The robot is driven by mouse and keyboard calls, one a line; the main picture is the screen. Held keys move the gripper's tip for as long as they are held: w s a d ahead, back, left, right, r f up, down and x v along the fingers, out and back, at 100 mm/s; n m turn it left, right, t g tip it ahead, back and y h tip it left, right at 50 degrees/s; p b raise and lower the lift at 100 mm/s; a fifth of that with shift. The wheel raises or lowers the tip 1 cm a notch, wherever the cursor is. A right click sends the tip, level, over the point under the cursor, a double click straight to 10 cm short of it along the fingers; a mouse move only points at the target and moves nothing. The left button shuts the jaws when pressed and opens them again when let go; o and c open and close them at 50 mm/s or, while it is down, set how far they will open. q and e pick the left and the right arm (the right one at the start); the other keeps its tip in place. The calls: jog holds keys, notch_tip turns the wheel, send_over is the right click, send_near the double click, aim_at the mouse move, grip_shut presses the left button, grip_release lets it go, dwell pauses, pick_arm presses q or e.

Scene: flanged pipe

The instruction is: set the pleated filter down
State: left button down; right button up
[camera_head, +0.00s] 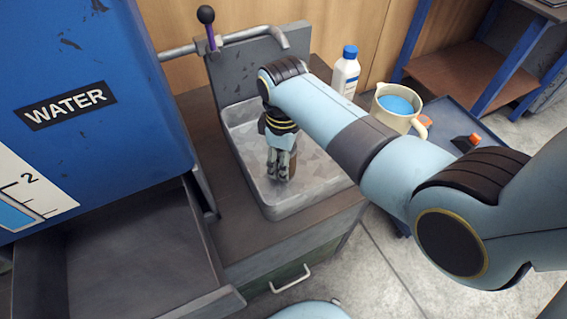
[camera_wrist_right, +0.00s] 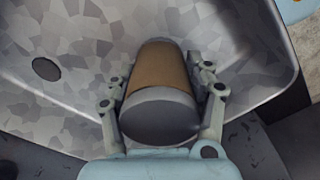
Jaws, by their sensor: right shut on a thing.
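The pleated filter (camera_wrist_right: 160,72) shows in the right wrist view as a brown cylinder with a grey end cap facing the camera. My right gripper (camera_wrist_right: 165,85) is shut on it, with a finger on each side. In the head view the right gripper (camera_head: 281,168) points down inside the grey sink basin (camera_head: 318,190), and a little of the brown filter (camera_head: 293,163) shows beside the fingers. I cannot tell whether the filter's far end touches the basin floor. My left gripper is not in view.
A blue tank (camera_head: 110,110) marked WATER stands at the left above an open drawer (camera_head: 130,255). A tap (camera_head: 240,38) is behind the basin. A white bottle (camera_head: 346,72) and a jug (camera_head: 396,108) with blue liquid stand right of it. The basin has a drain hole (camera_wrist_right: 46,68).

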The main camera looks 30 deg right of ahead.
jog(key=shift+f, duration=0.55)
jog(key=shift+f, duration=0.1)
jog(key=o, duration=1.2)
notch_tip(320, 180, up, 11)
jog(key=p, duration=0.3)
jog(key=shift+f, duration=0.1)
jog(key=shift+r, duration=0.75)
